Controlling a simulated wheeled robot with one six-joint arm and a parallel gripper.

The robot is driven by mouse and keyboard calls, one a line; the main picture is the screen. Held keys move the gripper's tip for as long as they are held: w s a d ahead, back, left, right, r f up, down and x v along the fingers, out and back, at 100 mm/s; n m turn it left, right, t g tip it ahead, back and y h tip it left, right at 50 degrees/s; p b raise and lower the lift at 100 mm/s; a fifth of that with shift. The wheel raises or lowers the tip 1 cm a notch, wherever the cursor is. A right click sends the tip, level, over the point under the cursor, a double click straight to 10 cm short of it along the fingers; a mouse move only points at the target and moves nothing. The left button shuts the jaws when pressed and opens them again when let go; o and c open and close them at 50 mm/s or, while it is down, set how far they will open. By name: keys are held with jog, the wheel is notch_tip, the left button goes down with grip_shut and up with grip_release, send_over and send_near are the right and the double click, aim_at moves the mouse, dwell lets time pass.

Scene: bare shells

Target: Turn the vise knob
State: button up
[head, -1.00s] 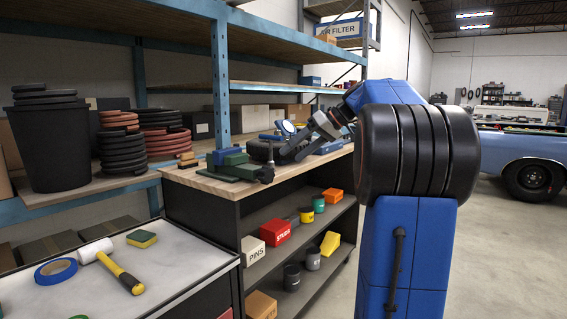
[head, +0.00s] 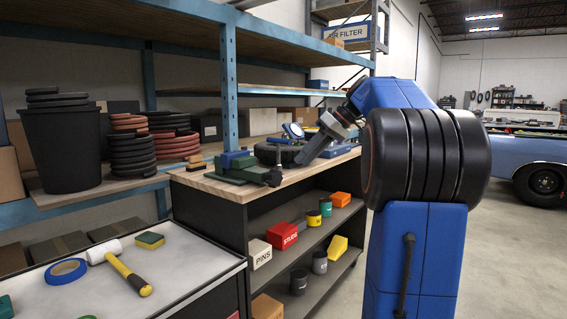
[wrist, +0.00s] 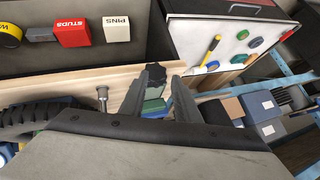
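The green vise (head: 235,170) with blue jaw parts sits at the near end of the wooden bench top. Its dark knob (head: 272,177) faces right, toward the bench's front edge. In the wrist view the black lobed knob (wrist: 155,72) shows beyond my fingertips, roughly in line with the gap between them. My gripper (wrist: 156,82) is open and empty, its two dark fingers spread. In the head view my gripper (head: 299,160) is right of and slightly above the knob, apart from it. The green vise body is partly hidden behind the fingers in the wrist view.
A black tire-like ring (head: 266,152) lies behind the vise. A bolt-like metal post (wrist: 102,98) stands near the left finger in the wrist view. A cart top (head: 190,262) holds a mallet and tape. Shelves below the bench hold red, white and yellow boxes.

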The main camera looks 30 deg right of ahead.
jog(key=a+f+n+g+h, duration=0.6)
jog(key=a+f, duration=0.3)
jog(key=n+t+h, duration=0.5)
jog(key=n+h, duration=0.8)
send_near(269, 176)
jog(key=w+d, duration=0.1)
jog(key=d, duration=0.2)
jog(key=w+d, duration=0.1)
jog(key=d, duration=0.1)
jog(key=w+d+f, duration=0.1)
jog(key=d, duration=0.2)
jog(key=shift+d, duration=0.4)
grip_shut()
